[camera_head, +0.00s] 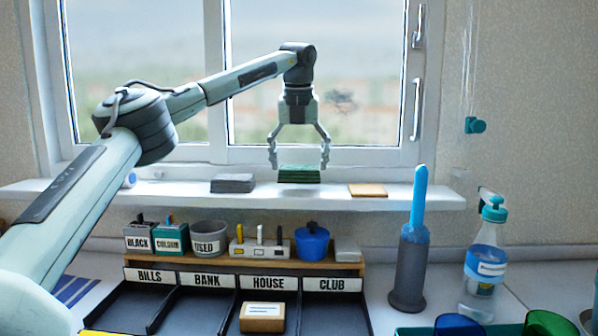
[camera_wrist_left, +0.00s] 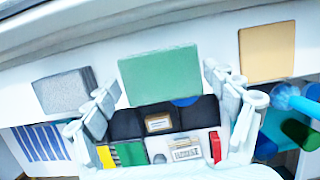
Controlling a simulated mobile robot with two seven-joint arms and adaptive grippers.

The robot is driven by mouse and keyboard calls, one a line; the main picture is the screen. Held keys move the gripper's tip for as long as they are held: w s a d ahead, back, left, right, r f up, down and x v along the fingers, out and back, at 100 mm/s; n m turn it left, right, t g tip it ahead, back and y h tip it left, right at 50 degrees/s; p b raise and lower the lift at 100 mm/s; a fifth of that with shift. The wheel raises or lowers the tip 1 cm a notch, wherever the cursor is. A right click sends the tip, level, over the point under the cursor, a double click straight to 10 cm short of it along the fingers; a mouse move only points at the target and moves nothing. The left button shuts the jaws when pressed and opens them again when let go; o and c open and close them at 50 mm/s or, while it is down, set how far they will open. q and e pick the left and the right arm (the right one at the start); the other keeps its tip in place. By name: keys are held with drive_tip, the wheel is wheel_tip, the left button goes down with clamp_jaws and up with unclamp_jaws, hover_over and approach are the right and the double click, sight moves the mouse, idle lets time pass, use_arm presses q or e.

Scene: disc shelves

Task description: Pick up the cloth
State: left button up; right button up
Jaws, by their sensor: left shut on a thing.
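A green folded cloth (camera_head: 299,174) is at the window sill, between a grey folded piece and a tan one. It also shows in the left wrist view (camera_wrist_left: 160,75) as a flat green rectangle. My left gripper (camera_head: 299,163) points down from above, its two fingers at the left and right ends of the green cloth, shut on it. My right gripper is not in view.
The grey piece (camera_head: 233,183) and tan piece (camera_head: 367,190) lie on the sill (camera_head: 420,199). Below are a small wooden shelf with pots, labelled trays (camera_head: 335,310), a grey holder with a blue handle (camera_head: 410,270) and a spray bottle (camera_head: 485,270). The window stands behind.

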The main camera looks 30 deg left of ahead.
use_arm(q)
wheel_tip(320, 180, up, 2)
drive_tip(key=shift+r, duration=0.1)
drive_tip(key=shift+s+a+r+b, duration=0.1)
drive_tip(key=shift+s+a+b, duration=0.25)
drive_tip(key=shift+s, duration=0.4)
drive_tip(key=s+a+r, duration=0.1)
drive_tip(key=s+r, duration=0.2)
drive_tip(key=s, duration=0.1)
drive_tip(key=s+a+r+b, duration=0.1)
drive_tip(key=s+a+r, duration=0.1)
drive_tip(key=s, duration=0.3)
drive_tip(key=shift+s+a+r, duration=0.2)
drive_tip(key=shift+a+r, duration=0.05)
drive_tip(key=shift+r, duration=0.3)
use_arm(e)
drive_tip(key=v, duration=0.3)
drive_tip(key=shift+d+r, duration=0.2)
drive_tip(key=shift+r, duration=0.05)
